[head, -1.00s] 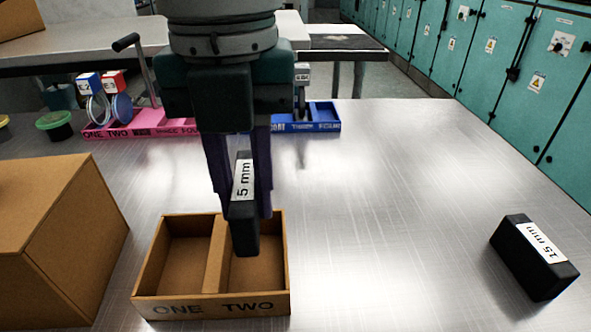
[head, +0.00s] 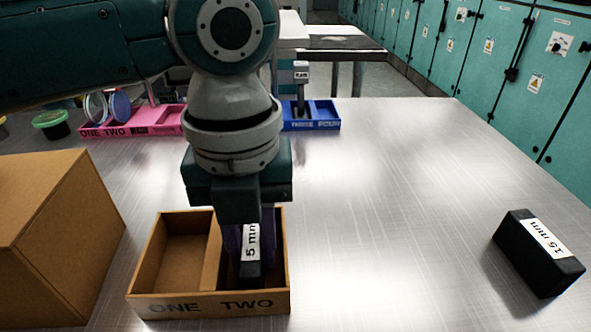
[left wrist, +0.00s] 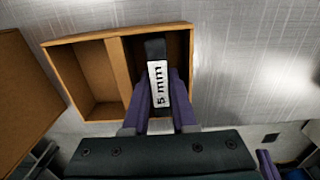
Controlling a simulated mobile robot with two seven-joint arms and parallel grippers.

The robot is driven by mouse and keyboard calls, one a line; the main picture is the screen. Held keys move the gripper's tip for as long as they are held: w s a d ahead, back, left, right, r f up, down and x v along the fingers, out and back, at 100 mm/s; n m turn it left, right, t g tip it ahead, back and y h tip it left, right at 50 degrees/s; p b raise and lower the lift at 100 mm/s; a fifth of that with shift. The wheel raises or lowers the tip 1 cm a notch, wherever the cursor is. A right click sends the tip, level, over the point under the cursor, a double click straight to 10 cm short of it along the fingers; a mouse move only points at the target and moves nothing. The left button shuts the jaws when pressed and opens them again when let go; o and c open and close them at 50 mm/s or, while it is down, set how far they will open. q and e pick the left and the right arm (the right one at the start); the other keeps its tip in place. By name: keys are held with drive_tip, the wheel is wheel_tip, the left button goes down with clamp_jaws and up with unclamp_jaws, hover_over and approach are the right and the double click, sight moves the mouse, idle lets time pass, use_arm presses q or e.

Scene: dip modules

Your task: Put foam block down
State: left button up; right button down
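The black foam block with a white "5 mm" label (head: 250,262) is down inside compartment TWO of the brown two-part tray (head: 160,307). My left gripper (head: 248,235) points straight down over that compartment, its purple fingers on both sides of the block. In the left wrist view the block (left wrist: 156,50) lies between the two fingers (left wrist: 160,100), which are shut on it. Whether the block touches the tray floor cannot be told. Compartment ONE is empty.
A black block labelled "15 mm" (head: 538,252) lies on the metal table at the right. A large cardboard box (head: 60,240) stands just left of the tray. A pink tray (head: 150,124) and a blue tray (head: 318,122) stand at the back. The table's middle right is clear.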

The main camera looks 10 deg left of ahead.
sight(252, 242)
use_arm(q)
drive_tip(key=shift+o, duration=0.7)
